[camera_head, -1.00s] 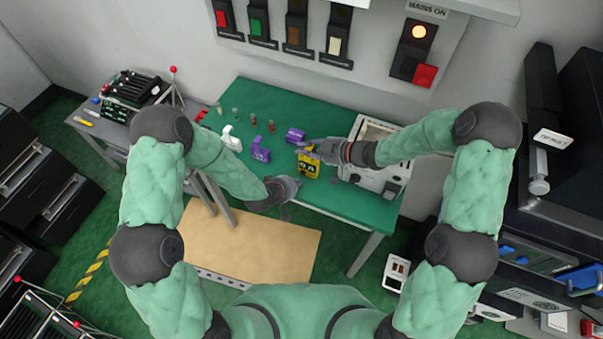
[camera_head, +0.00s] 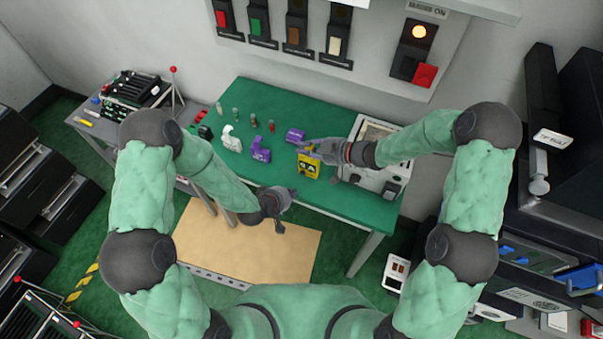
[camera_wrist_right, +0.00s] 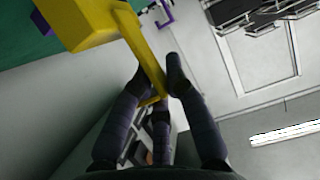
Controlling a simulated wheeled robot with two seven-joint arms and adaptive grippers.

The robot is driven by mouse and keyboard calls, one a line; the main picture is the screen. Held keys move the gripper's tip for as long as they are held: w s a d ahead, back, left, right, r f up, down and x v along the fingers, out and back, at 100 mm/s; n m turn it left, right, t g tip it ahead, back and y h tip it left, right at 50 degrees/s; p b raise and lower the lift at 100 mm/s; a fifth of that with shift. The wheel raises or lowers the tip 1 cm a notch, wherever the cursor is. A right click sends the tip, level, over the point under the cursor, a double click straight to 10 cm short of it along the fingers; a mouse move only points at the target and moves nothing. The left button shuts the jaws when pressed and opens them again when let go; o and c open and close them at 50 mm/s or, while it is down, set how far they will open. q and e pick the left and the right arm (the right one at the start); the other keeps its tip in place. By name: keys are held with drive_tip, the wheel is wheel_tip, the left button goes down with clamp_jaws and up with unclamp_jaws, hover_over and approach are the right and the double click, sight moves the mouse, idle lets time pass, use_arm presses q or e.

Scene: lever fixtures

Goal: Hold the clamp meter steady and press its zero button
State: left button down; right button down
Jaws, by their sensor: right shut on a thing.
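The yellow clamp meter (camera_head: 308,167), with dark marks on its face, is at the front edge of the green table. My right gripper (camera_head: 314,150) reaches it from the right at its top. The right wrist view shows the right fingers (camera_wrist_right: 158,85) shut around a narrow yellow part of the clamp meter (camera_wrist_right: 100,20). My left gripper (camera_head: 287,208) is open and empty, in front of the table edge, below and left of the meter. The zero button is too small to make out.
On the green table (camera_head: 345,205) stand two purple pieces (camera_head: 260,150), a white piece (camera_head: 231,138) and several small items. A grey instrument (camera_head: 385,180) stands to the right. A switch panel is on the wall.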

drive_tip(key=shift+s+f, duration=0.4)
drive_tip(key=shift+f, duration=0.3)
drive_tip(key=c, duration=1.2)
unclamp_jaws()
drive_tip(key=shift+w+r, duration=0.1)
drive_tip(key=shift+w, duration=0.05)
drive_tip(key=shift+w+r, duration=0.15)
drive_tip(key=shift+r, duration=0.05)
